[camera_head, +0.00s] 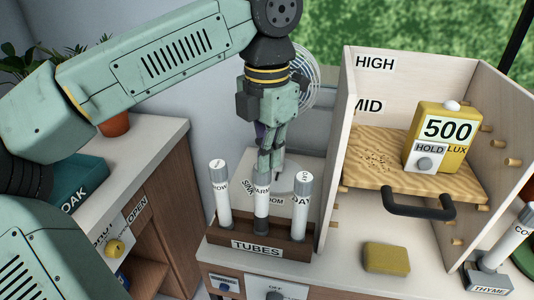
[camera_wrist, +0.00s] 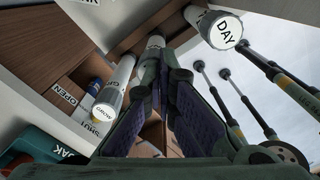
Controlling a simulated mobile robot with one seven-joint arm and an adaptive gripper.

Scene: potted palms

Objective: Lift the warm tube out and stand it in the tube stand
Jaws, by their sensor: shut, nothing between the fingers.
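The warm tube (camera_head: 261,212), its label partly readable as "ARM", stands upright in the middle of the dark wooden tube stand (camera_head: 258,249) marked TUBES. A white tube (camera_head: 221,200) stands to its left and the DAY tube (camera_head: 301,206) to its right. My gripper (camera_head: 268,168) points down just above the warm tube's top. Its fingers are shut with nothing between them. In the wrist view my gripper (camera_wrist: 160,70) overlaps the warm tube (camera_wrist: 156,41); whether they touch I cannot tell. The GROW tube (camera_wrist: 107,104) and DAY tube (camera_wrist: 225,32) flank it.
A wooden box with a shelf (camera_head: 365,185) stands right, holding a yellow lux meter (camera_head: 435,140); a dark handle (camera_head: 420,206) juts forward. A yellow sponge (camera_head: 386,257) lies below. Another tube leans in a grey THYME holder (camera_head: 488,276). A fan (camera_head: 304,80) stands behind.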

